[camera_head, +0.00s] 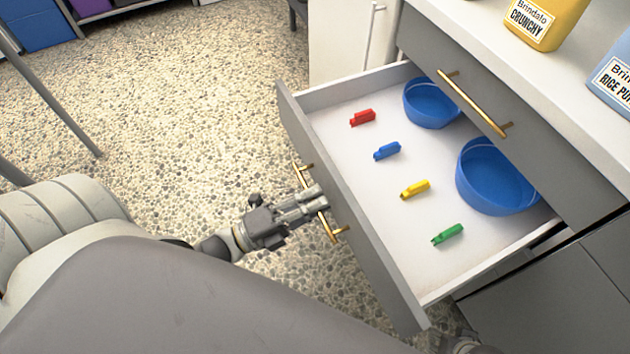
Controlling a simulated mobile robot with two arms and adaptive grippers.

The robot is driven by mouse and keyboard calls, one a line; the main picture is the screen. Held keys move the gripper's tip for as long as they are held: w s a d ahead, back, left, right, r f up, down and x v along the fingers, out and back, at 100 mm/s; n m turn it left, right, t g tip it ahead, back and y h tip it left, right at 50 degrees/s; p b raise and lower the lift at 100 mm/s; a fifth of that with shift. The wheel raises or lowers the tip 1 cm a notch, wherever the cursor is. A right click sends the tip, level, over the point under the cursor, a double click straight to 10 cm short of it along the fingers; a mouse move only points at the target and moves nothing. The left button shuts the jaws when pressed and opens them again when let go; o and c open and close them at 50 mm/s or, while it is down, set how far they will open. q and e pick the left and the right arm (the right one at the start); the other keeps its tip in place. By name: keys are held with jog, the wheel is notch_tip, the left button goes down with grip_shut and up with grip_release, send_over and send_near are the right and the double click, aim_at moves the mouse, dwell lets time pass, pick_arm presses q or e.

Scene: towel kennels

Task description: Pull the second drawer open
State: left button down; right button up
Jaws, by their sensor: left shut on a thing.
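The second drawer (353,225) stands well open below the shut top drawer (530,125). Its grey front carries a brass bar handle (331,231). My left gripper (318,199) is shut on this handle, near its middle. Inside the drawer lie small red (362,117), blue (387,150), yellow (415,189) and green (447,234) pieces, spaced in a row. Two blue bowls (431,104) (495,180) stand farther back, partly under the top drawer. A small part of what looks like my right gripper (463,345) shows at the bottom edge; its fingers cannot be made out.
A yellow package (545,22) and a light blue package (613,80) stand on the white countertop (490,38). A white cabinet door (340,45) is behind the drawer. The pebbled floor (210,110) is clear left of the drawer. Metal legs (55,100) stand at far left.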

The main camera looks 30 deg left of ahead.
pick_arm(q)
jog(key=c, duration=1.5)
grip_release()
jog(key=v, duration=1.2)
jog(key=shift+f, duration=0.1)
